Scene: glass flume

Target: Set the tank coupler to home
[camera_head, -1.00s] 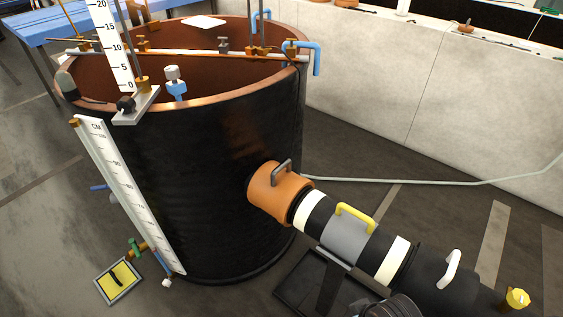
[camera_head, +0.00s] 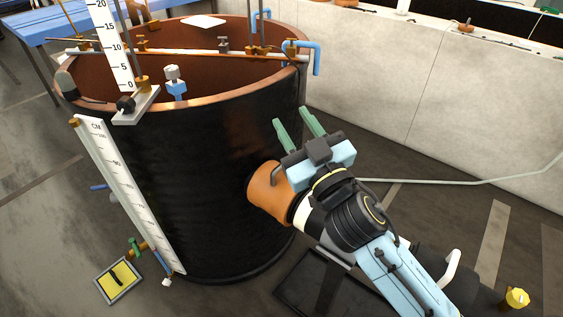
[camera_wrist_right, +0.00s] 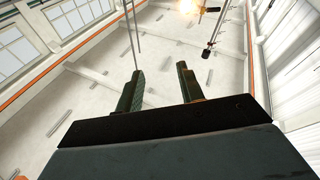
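The tank coupler is the orange collar (camera_head: 268,194) where the pipe meets the black tank (camera_head: 200,190). Its grey handle (camera_head: 281,172) is partly hidden behind my right gripper. My right gripper (camera_head: 295,122) is open and empty, with its green fingers pointing up and away, above the coupler and apart from its handle. In the right wrist view its two fingers (camera_wrist_right: 160,90) stand apart against the ceiling, with nothing between them. My left gripper is not in view.
My right arm covers the pipe's middle. A white handle (camera_head: 453,268) and a yellow knob (camera_head: 517,298) show at the lower right. A white hose (camera_head: 440,181) runs along the floor by the pale wall (camera_head: 420,90). A ruler (camera_head: 130,190) leans on the tank.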

